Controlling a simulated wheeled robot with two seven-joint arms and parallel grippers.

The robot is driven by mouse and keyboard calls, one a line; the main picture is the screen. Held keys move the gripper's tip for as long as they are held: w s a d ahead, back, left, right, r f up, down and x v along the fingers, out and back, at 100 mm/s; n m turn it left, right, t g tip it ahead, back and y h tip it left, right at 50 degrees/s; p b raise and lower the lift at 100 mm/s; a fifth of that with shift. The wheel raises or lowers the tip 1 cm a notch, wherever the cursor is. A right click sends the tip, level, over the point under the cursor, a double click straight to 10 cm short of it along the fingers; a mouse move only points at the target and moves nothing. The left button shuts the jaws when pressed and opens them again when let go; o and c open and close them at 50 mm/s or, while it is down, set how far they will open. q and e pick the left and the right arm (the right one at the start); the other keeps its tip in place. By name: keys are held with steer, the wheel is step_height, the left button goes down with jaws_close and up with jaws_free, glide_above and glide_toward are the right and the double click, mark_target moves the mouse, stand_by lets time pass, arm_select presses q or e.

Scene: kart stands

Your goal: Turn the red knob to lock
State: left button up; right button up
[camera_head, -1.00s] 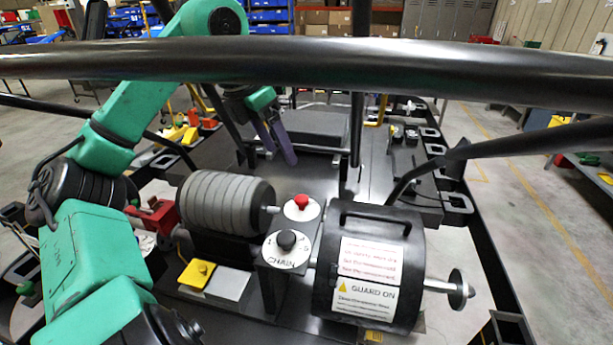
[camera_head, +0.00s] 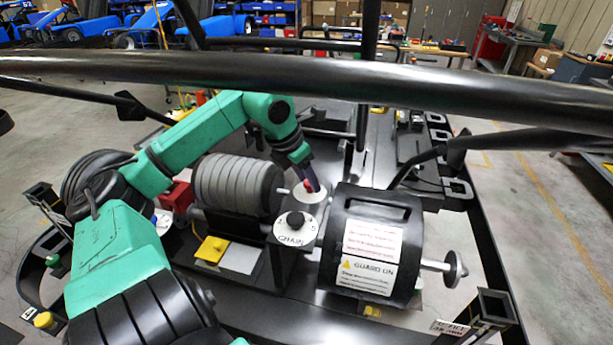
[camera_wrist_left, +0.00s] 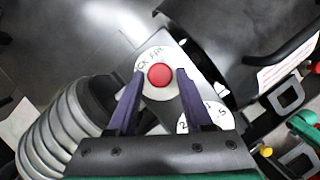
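The red knob (camera_wrist_left: 159,75) is a round red cap on a white round label plate (camera_wrist_left: 143,67) with partly readable lettering. In the head view the red knob (camera_head: 308,187) is partly hidden by my fingers. My left gripper (camera_wrist_left: 159,72) is open, with one purple finger on each side of the knob and a visible gap on both sides. In the head view my left gripper (camera_head: 307,180) reaches down from the upper left over the knob's plate. Whether the fingertips are level with the knob is hard to tell. My right gripper is not in view.
A black knob (camera_head: 296,220) on a "CHAIN" dial is close in front. A grey ribbed cylinder (camera_head: 232,185) stands left, and a black guard drum (camera_head: 346,220) with labels stands right. A black bar (camera_head: 400,88) crosses above the arm.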

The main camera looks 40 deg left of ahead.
arm_select(q)
jaws_close()
